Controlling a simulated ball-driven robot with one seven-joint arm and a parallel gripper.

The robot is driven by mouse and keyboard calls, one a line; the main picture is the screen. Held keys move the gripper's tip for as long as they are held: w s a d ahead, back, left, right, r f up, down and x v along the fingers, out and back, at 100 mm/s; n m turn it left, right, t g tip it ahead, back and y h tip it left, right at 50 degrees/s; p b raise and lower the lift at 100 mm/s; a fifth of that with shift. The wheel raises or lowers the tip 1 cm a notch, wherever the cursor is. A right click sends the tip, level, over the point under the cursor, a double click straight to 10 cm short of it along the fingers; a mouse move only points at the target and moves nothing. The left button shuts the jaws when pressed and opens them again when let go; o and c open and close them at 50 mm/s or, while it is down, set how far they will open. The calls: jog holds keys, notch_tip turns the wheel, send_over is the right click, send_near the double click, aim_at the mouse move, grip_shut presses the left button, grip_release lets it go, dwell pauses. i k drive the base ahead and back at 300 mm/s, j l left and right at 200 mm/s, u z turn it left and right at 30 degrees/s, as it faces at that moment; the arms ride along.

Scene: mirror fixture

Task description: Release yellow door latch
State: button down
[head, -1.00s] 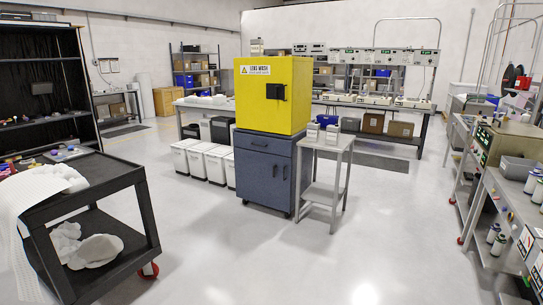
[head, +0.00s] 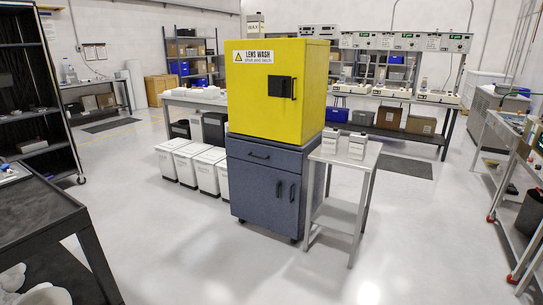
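A yellow cabinet (head: 268,115) labelled "LENS WASH" stands on a blue-grey base cabinet (head: 262,190) in the middle of the head view. Its front door looks shut. A small dark window (head: 275,87) sits on the door's right half, with a black upright latch handle (head: 294,89) at the window's right edge. The latch's exact position is too small to tell. My gripper is not in view.
A small grey side table (head: 345,158) with white bottles (head: 357,145) stands close against the cabinet's right side. White bins (head: 186,160) line its left. A black cart (head: 40,215) is at the near left. Open floor lies in front.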

aim_at(281, 81)
jog(key=i, duration=3.2)
jog(key=u, duration=0.2)
